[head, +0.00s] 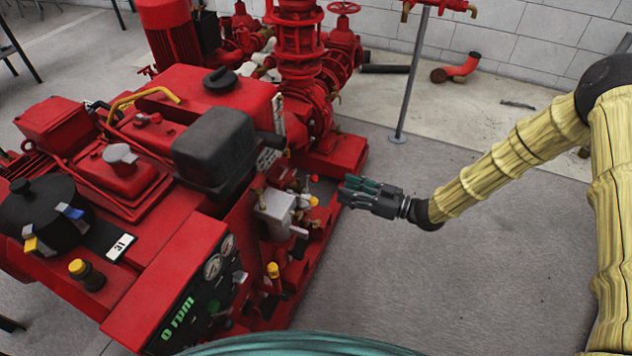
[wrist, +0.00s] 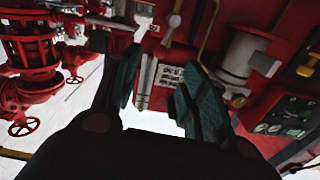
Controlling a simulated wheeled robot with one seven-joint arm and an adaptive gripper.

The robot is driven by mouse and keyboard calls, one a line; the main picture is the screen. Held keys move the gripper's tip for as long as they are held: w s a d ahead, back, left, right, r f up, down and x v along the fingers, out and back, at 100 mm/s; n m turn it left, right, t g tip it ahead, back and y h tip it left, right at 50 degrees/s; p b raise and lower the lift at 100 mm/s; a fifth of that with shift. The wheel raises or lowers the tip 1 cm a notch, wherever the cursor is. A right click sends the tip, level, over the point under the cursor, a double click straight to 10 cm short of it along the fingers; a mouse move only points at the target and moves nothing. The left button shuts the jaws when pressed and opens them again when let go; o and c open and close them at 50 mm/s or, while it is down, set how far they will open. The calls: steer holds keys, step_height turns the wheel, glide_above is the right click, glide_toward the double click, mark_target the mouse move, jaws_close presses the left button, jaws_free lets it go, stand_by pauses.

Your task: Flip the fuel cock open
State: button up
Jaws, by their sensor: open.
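The red pumpset engine (head: 165,250) fills the left of the head view. On its near side are small fittings: a grey box (head: 275,213), a red knob (head: 314,178) and a yellow knob (head: 313,201). I cannot tell for certain which small fitting is the fuel cock. My gripper (head: 345,190) is just right of these fittings, pointing left at them, apart from them. In the wrist view my gripper (wrist: 158,78) has its two teal fingers spread, with nothing held between them. A pale lever (wrist: 142,25) and a pale round knob (wrist: 174,20) show beyond the fingertips.
A gauge panel (head: 215,285) faces front on the engine; it also shows in the wrist view (wrist: 290,118). Red pump pipework (head: 300,60) stands behind. A thin grey stand (head: 412,75) rises behind my arm. The floor (head: 420,285) right of the engine is clear.

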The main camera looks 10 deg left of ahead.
mark_target(316, 178)
steer(key=a, duration=0.3)
steer(key=w+a, duration=0.1)
steer(key=a, duration=0.2)
steer(key=w+a, duration=0.1)
steer(key=a, duration=0.3)
steer(key=shift+b, duration=0.4)
jaws_close()
steer(key=shift+s, duration=0.1)
